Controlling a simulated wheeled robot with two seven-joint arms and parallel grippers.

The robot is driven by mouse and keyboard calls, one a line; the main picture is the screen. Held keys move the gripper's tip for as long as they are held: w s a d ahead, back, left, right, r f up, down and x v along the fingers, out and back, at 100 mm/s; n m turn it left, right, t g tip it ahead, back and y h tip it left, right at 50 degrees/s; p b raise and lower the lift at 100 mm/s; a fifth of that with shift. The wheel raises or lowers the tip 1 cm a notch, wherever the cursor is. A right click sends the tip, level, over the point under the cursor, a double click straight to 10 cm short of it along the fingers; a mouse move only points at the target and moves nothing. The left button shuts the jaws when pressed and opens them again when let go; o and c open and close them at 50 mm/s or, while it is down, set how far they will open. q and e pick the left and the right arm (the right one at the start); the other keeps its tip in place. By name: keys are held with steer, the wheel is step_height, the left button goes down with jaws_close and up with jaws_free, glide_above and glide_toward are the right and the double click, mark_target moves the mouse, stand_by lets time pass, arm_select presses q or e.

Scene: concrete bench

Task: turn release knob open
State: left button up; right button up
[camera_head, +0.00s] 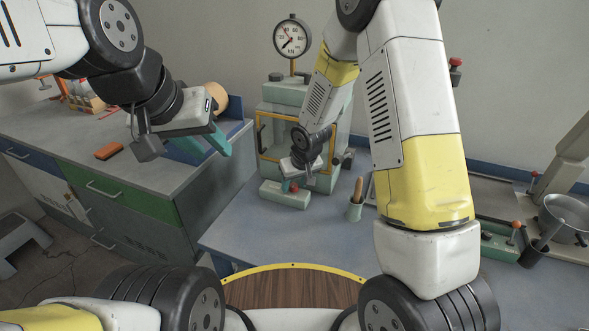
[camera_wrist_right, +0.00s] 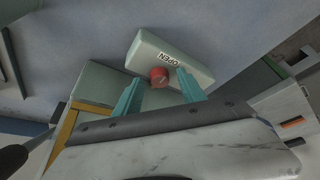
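The release knob (camera_wrist_right: 158,77) is a small round red knob on a pale green block (camera_wrist_right: 199,67) with an OPEN label. In the head view the block (camera_head: 284,196) sits on the blue-grey bench in front of the green press (camera_head: 285,95), and the knob is mostly hidden by my right gripper (camera_head: 291,183). In the right wrist view my right gripper (camera_wrist_right: 158,80) is open, with one teal fingertip on each side of the knob and visible gaps between. Whether the tips reach down to its height is unclear. My left gripper (camera_head: 203,146) is open and empty, above the left counter.
A dial gauge (camera_head: 292,38) stands on the press. A metal pot (camera_head: 563,220) is at far right. An orange block (camera_head: 109,151) lies on the left counter.

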steer(key=shift+r, duration=0.1)
steer(key=v, duration=0.7)
steer(key=shift+s+r, duration=0.2)
steer(key=shift+r, duration=0.05)
